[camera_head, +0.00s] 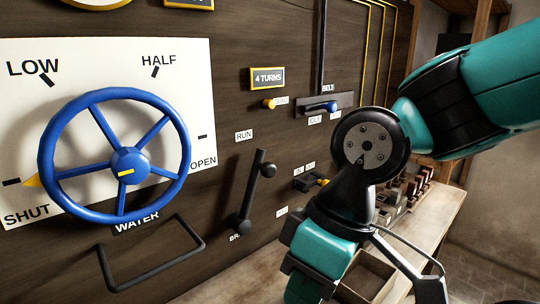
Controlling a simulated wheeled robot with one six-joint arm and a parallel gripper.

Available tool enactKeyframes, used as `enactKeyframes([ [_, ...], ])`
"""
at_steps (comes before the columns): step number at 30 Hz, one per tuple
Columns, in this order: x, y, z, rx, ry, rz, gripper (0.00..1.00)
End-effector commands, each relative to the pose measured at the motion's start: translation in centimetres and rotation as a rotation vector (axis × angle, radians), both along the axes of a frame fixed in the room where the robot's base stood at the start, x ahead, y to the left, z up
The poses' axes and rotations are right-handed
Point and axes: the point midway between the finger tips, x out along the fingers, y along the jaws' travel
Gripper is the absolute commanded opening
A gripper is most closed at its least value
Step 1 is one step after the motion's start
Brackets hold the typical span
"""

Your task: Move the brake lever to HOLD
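The brake lever (250,195) is a dark bar on the dark wall panel, right of the blue wheel.
The blue WATER wheel (125,172) and a black bar handle (150,270) are on the left. A wooden bench (432,212) with small blocks runs along the right.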

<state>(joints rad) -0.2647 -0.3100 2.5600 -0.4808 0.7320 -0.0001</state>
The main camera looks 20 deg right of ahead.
Motion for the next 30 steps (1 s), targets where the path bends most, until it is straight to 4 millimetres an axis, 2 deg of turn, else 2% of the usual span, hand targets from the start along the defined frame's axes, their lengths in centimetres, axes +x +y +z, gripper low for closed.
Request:
enactKeyframes([
  [5,0.6,-0.1,0.7,-0.012,-0.015,0.026,0.0],
  [8,2.8,-0.2,2.8,-0.059,-0.067,0.128,0.0],
  [11,6.6,-0.7,6.1,-0.145,-0.143,0.309,0.0],
  [15,12.7,-1.2,11.0,-0.292,-0.233,0.631,0.0],
  [18,16.4,-1.2,13.8,-0.377,-0.262,0.849,0.0],
  [21,19.1,-1.1,16.0,-0.44,-0.27,1.028,0.0],
  [25,21.2,-0.8,17.5,-0.482,-0.264,1.184,0.0],
  [30,22.0,-0.8,17.8,-0.499,-0.259,1.256,0.0],
])
